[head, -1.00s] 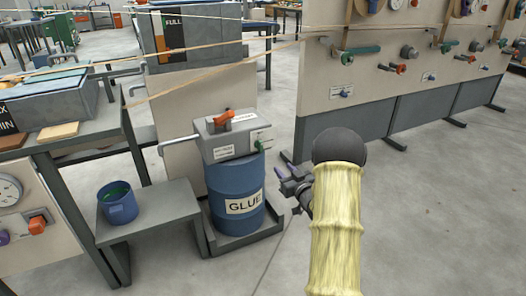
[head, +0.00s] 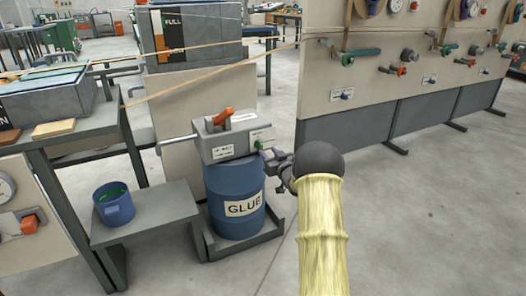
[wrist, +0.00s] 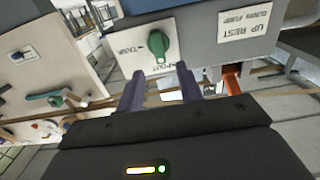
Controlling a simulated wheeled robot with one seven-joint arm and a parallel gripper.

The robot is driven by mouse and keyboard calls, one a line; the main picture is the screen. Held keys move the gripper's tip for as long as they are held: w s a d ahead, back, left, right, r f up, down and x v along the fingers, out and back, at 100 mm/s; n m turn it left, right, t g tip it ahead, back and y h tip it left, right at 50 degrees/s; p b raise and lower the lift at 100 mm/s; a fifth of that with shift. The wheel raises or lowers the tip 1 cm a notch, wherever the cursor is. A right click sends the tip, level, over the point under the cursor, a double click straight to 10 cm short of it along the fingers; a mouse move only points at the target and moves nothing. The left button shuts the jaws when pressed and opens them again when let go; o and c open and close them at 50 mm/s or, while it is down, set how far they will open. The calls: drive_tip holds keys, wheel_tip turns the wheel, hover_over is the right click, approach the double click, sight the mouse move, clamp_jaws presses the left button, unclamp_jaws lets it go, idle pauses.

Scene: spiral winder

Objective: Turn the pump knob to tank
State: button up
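The pump is a grey box (head: 222,146) on top of the blue GLUE drum (head: 236,190).
An orange lever (head: 221,116) stands on top of the pump box. A blue bucket (head: 114,203) sits on a low grey bench (head: 145,213) to the left. A tall panel (head: 400,60) stands behind on the right. The floor at right is clear.

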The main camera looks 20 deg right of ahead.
sight(262, 145)
drive_tip(key=shift+w+a+b, duration=0.1)
drive_tip(key=shift+w+b, duration=0.8)
drive_tip(key=shift+w, duration=2.05)
clamp_jaws()
